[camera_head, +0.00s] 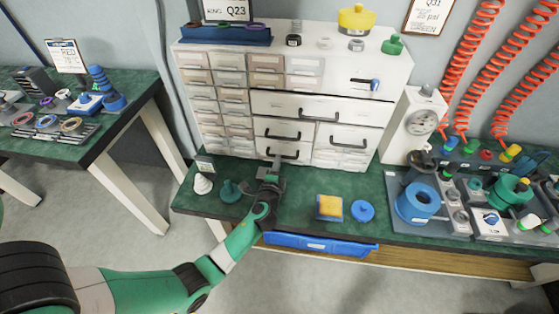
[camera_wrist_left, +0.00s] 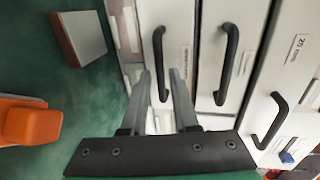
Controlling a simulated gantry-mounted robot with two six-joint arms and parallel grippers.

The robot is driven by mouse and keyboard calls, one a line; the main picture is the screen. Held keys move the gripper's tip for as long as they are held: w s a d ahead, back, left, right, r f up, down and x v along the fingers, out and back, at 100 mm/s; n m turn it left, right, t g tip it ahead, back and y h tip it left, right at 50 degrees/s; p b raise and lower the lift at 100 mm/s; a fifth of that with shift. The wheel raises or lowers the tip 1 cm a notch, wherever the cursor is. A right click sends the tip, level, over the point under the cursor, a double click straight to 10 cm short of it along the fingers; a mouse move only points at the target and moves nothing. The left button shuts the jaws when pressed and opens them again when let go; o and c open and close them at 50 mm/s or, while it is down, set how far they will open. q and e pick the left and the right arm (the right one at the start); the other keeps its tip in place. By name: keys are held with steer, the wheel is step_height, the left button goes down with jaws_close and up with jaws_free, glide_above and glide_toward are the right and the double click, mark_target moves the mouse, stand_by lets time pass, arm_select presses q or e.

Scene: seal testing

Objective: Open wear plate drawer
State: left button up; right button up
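A white drawer cabinet (camera_head: 185,62) stands on the green bench. Black bar handles sit on its shut larger drawers: the wide upper drawer (camera_head: 318,117), the middle left drawer (camera_head: 282,136), the lower left drawer (camera_head: 283,155) and a right one (camera_head: 348,143). I cannot tell by label which is the wear plate drawer. My left gripper (camera_head: 273,170) is just in front of the lower left drawer. In the left wrist view its fingers (camera_wrist_left: 162,80) are apart, with that drawer's handle (camera_wrist_left: 158,45) between or just beyond their tips; contact is unclear. My right gripper is not in view.
On the bench, a white piece (camera_head: 202,184) and a teal piece (camera_head: 230,190) stand left of my gripper. A yellow block (camera_head: 329,206) and a blue disc (camera_head: 362,210) lie right. A blue tray (camera_head: 320,245) is under the bench's front edge. A gauge box (camera_head: 413,125) stands beside the cabinet.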

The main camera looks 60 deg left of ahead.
arm_select(q)
steer(key=b+x, duration=0.1)
steer(key=x, duration=0.3)
steer(key=shift+w+a+f+b, duration=0.1)
steer(key=shift+a+f+b, duration=0.05)
steer(key=shift+b, duration=0.15)
steer(key=shift+w+a, duration=0.15)
steer(key=shift+a, duration=0.05)
jaws_close()
stand_by(0.9)
